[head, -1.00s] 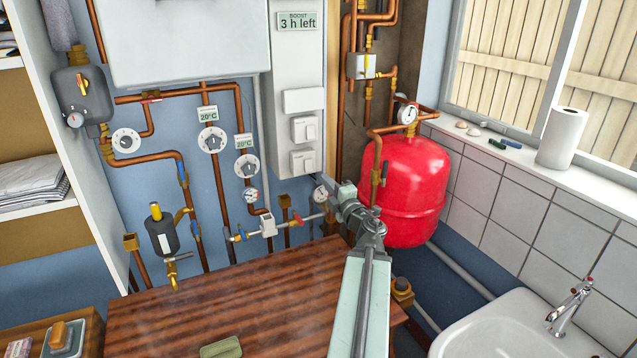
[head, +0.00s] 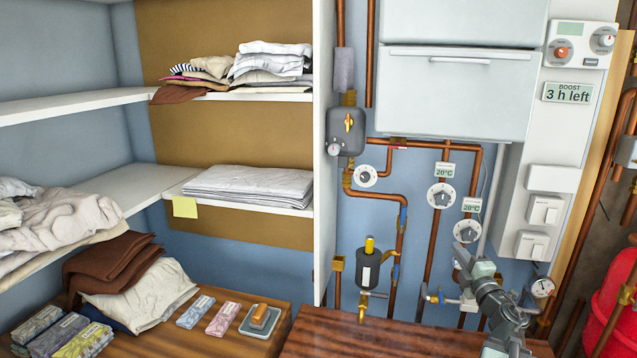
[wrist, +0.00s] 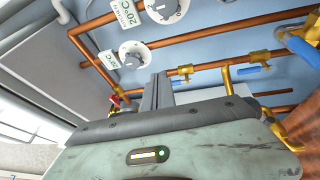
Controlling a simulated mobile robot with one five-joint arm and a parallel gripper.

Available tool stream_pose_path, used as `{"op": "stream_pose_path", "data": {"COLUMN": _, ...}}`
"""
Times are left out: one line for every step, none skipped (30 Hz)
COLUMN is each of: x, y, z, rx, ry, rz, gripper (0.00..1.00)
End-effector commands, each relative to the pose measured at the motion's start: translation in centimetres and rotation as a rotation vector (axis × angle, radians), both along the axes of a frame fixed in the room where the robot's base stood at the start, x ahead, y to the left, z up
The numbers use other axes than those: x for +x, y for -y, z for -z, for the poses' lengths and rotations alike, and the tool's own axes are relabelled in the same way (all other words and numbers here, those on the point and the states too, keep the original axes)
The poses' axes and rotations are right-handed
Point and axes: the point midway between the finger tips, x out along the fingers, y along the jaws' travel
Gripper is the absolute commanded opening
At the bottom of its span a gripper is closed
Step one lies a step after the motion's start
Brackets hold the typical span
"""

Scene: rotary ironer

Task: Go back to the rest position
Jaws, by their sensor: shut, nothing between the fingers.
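My gripper (wrist: 158,92) shows in the wrist view as dark grey fingers standing up close together, with nothing seen between them. It points toward the pipe wall. In the head view my gripper (head: 464,254) is at the lower right, in front of the copper pipes and partly over the lowest dial. My arm rises to it from the bottom edge. A white dial (head: 440,196) with a small display above it is above and left of the gripper. It appears free of the wooden worktop (head: 385,338), though the exact gap to the pipes cannot be told.
Copper pipes and a dark valve body (head: 368,268) stand left of the arm. A red tank (head: 612,312) is at the right edge. A white panel (head: 553,185) with switches is above right. Shelves with folded cloth (head: 250,185) and a wooden counter (head: 262,290) fill the left.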

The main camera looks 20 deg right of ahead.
Motion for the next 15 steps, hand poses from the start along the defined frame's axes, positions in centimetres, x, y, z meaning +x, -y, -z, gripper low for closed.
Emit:
{"op": "stream_pose_path", "data": {"x": 2.9, "y": -4.0, "z": -0.5, "rx": 0.028, "ry": 0.018, "rz": -0.053, "gripper": 0.00}}
{"op": "stream_pose_path", "data": {"x": 4.5, "y": -6.2, "z": -0.8, "rx": 0.054, "ry": 0.032, "rz": -0.072, "gripper": 0.00}}
{"op": "stream_pose_path", "data": {"x": 6.6, "y": -9.1, "z": -1.2, "rx": 0.102, "ry": 0.049, "rz": -0.088, "gripper": 0.00}}
{"op": "stream_pose_path", "data": {"x": 8.0, "y": -11.1, "z": -1.4, "rx": 0.146, "ry": 0.059, "rz": -0.093, "gripper": 0.00}}
{"op": "stream_pose_path", "data": {"x": 9.3, "y": -13.0, "z": -1.4, "rx": 0.194, "ry": 0.066, "rz": -0.090, "gripper": 0.00}}
{"op": "stream_pose_path", "data": {"x": 10.9, "y": -15.4, "z": -1.3, "rx": 0.268, "ry": 0.068, "rz": -0.079, "gripper": 0.00}}
{"op": "stream_pose_path", "data": {"x": 12.0, "y": -17.2, "z": -0.9, "rx": 0.329, "ry": 0.063, "rz": -0.065, "gripper": 0.00}}
{"op": "stream_pose_path", "data": {"x": 12.9, "y": -18.9, "z": -0.3, "rx": 0.398, "ry": 0.052, "rz": -0.044, "gripper": 0.00}}
{"op": "stream_pose_path", "data": {"x": 14.0, "y": -21.3, "z": 0.8, "rx": 0.496, "ry": 0.025, "rz": -0.010, "gripper": 0.00}}
{"op": "stream_pose_path", "data": {"x": 14.7, "y": -23.1, "z": 2.1, "rx": 0.578, "ry": -0.006, "rz": 0.023, "gripper": 0.00}}
{"op": "stream_pose_path", "data": {"x": 15.1, "y": -24.9, "z": 3.6, "rx": 0.662, "ry": -0.048, "rz": 0.063, "gripper": 0.00}}
{"op": "stream_pose_path", "data": {"x": 15.2, "y": -27.2, "z": 6.1, "rx": 0.769, "ry": -0.117, "rz": 0.121, "gripper": 0.00}}
{"op": "stream_pose_path", "data": {"x": 14.9, "y": -28.9, "z": 8.1, "rx": 0.844, "ry": -0.177, "rz": 0.169, "gripper": 0.00}}
{"op": "stream_pose_path", "data": {"x": 14.4, "y": -30.4, "z": 10.1, "rx": 0.915, "ry": -0.241, "rz": 0.220, "gripper": 0.00}}
{"op": "stream_pose_path", "data": {"x": 13.4, "y": -32.3, "z": 12.9, "rx": 1.001, "ry": -0.331, "rz": 0.290, "gripper": 0.00}}
